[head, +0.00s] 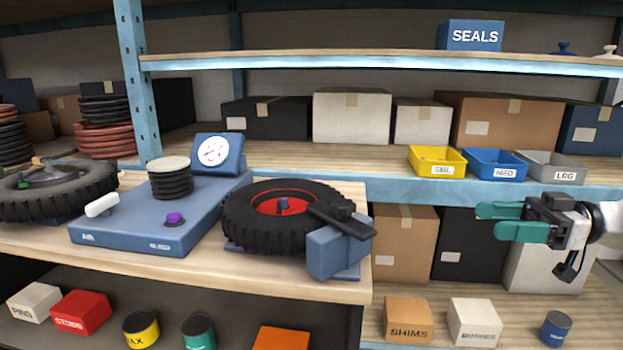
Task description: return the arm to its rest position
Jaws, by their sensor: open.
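My gripper (487,221) has green fingers and shows at the right of the head view. Its fingers point left and stand apart, with nothing between them. It is in front of the lower shelf bays, below the grey and blue bins and to the right of the bench. My arm runs out of the picture at the right edge, so most of it is hidden.
A wooden bench (215,270) at left holds a blue device (140,235) with a dial and a black tyre (245,225) with a red hub. Yellow (436,161), blue (494,164) and grey (550,168) bins line the shelf edge above my gripper. Boxes fill the lower shelf.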

